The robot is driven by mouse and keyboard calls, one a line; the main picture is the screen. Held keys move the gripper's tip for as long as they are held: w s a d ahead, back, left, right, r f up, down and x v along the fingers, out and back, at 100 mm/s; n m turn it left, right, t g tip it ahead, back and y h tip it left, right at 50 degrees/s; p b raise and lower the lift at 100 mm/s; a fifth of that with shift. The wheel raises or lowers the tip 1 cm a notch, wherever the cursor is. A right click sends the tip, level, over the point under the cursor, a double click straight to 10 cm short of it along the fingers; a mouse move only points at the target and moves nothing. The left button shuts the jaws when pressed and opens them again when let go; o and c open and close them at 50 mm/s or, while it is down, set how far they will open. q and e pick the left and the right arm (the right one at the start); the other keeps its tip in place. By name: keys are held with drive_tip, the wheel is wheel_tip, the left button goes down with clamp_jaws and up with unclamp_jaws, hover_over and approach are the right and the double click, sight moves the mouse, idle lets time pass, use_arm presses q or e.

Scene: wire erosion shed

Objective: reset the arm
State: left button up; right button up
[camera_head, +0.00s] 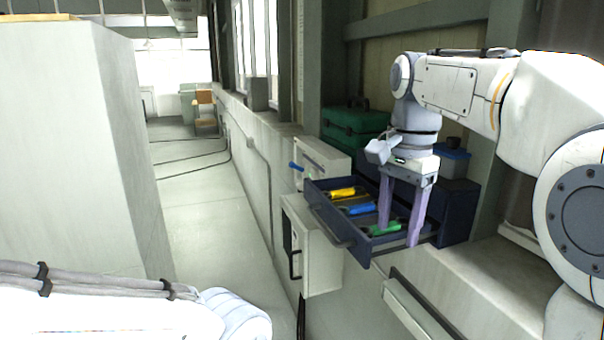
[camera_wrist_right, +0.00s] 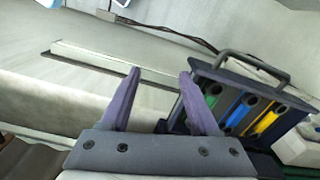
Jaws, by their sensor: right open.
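My right gripper (camera_head: 398,236) is open, with two purple fingers pointing down and nothing between them. In the head view it overlaps the right end of the open dark blue drawer (camera_head: 325,217). In the right wrist view the gripper (camera_wrist_right: 158,73) has the drawer (camera_wrist_right: 222,76) beside its right finger; the exact gap is unclear. The drawer holds a yellow tool (camera_head: 342,192), a blue tool (camera_head: 361,209) and a green tool (camera_head: 384,229). My left arm (camera_head: 130,312) enters at the lower left; its gripper is outside the view.
A green case (camera_head: 352,124) and a blue bin (camera_head: 453,161) stand behind the drawer. A white cabinet (camera_head: 320,262) with a black handle is below it. A large pale block (camera_head: 70,140) stands at left. The floor between (camera_head: 215,230) is clear.

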drive_tip(key=s+a+f+n+b, duration=0.2)
drive_tip(key=s+a+f+n, duration=0.3)
drive_tip(key=f, duration=0.2)
drive_tip(key=s+a+f+n+b, duration=0.2)
drive_tip(key=s+a+f+n, duration=0.3)
drive_tip(key=f, duration=0.3)
drive_tip(key=s+a+f+n+b, duration=0.1)
drive_tip(key=s+f+n+b, duration=0.2)
drive_tip(key=s+f+n, duration=0.5)
drive_tip(key=s+f, duration=0.4)
drive_tip(key=f, duration=0.1)
drive_tip(key=shift+n+y, duration=0.3)
drive_tip(key=shift+y, duration=0.1)
